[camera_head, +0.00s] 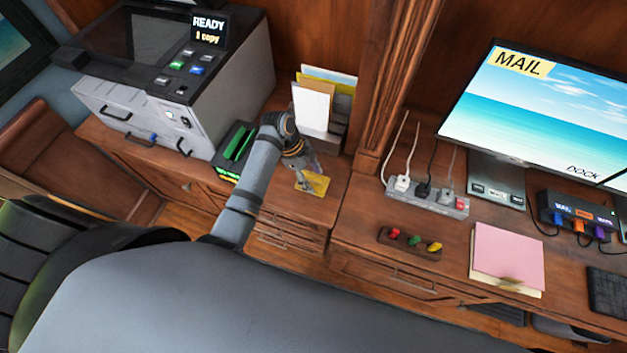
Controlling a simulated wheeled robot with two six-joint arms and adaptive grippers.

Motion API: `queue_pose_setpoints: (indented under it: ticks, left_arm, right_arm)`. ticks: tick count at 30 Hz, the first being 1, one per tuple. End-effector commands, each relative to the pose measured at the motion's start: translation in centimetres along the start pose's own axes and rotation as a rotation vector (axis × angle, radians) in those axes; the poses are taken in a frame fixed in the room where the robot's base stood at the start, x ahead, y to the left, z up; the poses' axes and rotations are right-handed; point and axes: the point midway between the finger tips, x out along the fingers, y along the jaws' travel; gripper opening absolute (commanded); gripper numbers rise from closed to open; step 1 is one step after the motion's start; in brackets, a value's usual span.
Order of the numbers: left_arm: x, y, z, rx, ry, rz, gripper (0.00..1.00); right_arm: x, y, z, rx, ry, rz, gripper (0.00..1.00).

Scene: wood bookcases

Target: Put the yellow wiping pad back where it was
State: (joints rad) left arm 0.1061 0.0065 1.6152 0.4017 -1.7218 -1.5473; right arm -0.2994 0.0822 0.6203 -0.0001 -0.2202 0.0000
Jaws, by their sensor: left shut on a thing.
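My left gripper points down and is shut on the pad. The fingers cover part of the pad. I cannot tell whether the pad touches the wood or is held just above it. My right gripper is not in view.
A copier (180,80) stands left of my arm. A black-and-green box (236,147) is beside it. A paper holder (330,130) stands behind the gripper. To the right are a power strip (427,198), a tray with colored pieces (409,243), pink paper (507,255) and a monitor (535,105).

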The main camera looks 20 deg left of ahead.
Motion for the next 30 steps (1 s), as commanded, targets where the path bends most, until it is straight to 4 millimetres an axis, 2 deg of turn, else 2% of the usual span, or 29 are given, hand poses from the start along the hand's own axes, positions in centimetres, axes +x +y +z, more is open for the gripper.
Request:
queue_pose_setpoints:
  ticks: [4, 9, 20, 21, 25, 30]
  left_arm:
    - [1.1, -0.3, -0.1, -0.002, 0.001, 0.004, 0.19]
    - [3.2, -0.3, 0.9, -0.002, -0.001, 0.002, 0.19]
    - [3.8, -0.3, 1.2, -0.001, -0.001, 0.0, 0.19]
    - [3.8, -0.3, 1.2, 0.0, -0.001, 0.0, 0.6]
    - [3.8, -0.3, 1.1, -0.001, -0.001, 0.0, 0.77]
    - [3.8, -0.3, 1.1, -0.001, -0.001, 0.0, 0.78]
  right_arm:
    - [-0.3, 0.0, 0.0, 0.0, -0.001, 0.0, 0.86]
    - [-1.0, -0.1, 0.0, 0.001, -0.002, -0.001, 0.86]
    - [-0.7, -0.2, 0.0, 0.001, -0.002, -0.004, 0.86]
    - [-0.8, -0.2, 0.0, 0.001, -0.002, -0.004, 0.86]
    - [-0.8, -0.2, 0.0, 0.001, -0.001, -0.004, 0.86]
    - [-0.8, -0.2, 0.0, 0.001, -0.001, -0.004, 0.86]
